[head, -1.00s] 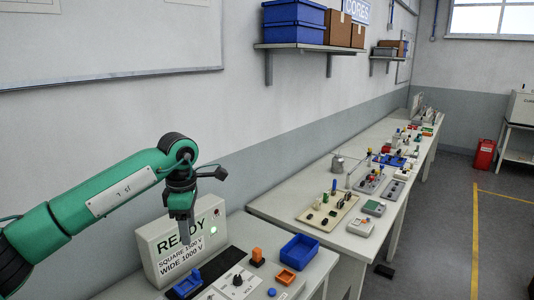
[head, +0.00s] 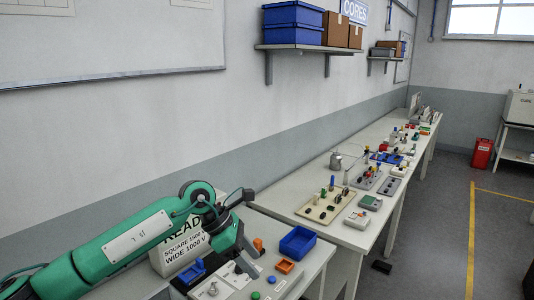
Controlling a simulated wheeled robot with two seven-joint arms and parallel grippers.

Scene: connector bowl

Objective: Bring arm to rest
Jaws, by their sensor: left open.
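My left arm comes in from the left, green with dark joints. My left gripper (head: 246,264) hangs low over the near bench, in front of the "READY" sign box (head: 178,258). It is open, and I see nothing between its fingers. The arm covers the upper and right parts of the sign box. I cannot tell whether the fingertips touch the panel below. My right gripper is not in view.
Near the gripper are a blue bin (head: 298,242), an orange tray (head: 285,267), an orange block (head: 258,244), a blue holder (head: 192,271), and blue (head: 271,280) and green (head: 256,295) buttons. A longer bench (head: 297,205) with several fixtures runs behind.

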